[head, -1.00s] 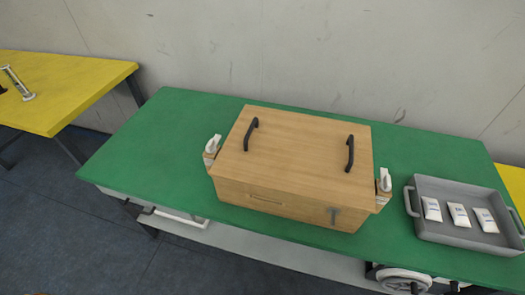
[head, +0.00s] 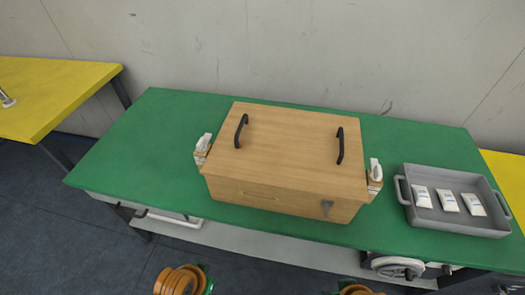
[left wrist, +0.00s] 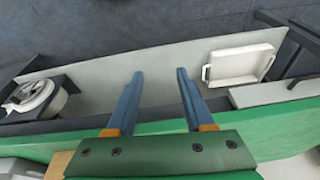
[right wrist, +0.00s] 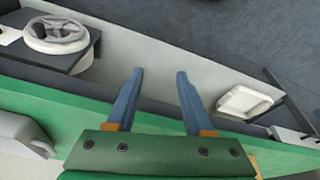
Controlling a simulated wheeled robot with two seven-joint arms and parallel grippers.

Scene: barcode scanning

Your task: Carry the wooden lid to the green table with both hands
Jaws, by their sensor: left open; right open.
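The wooden lid (head: 285,135) with two black handles sits on top of the wooden box (head: 250,195). The left black handle (head: 241,131) and the right black handle (head: 340,146) stand up from it. The box stands on the green table (head: 130,150). In the left wrist view my left gripper (left wrist: 160,80) is open and empty. In the right wrist view my right gripper (right wrist: 160,78) is open and empty. In the head view only orange and green arm parts of mine show at the bottom edge, in front of the table. The wrist views do not show the lid's handles.
White clamp-like pieces (head: 202,148) stick out at the box's sides. A grey tray (head: 455,228) with three white packets lies at the table's right. Yellow tables stand at left (head: 50,95) and right (head: 505,175). The green table's left part is clear.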

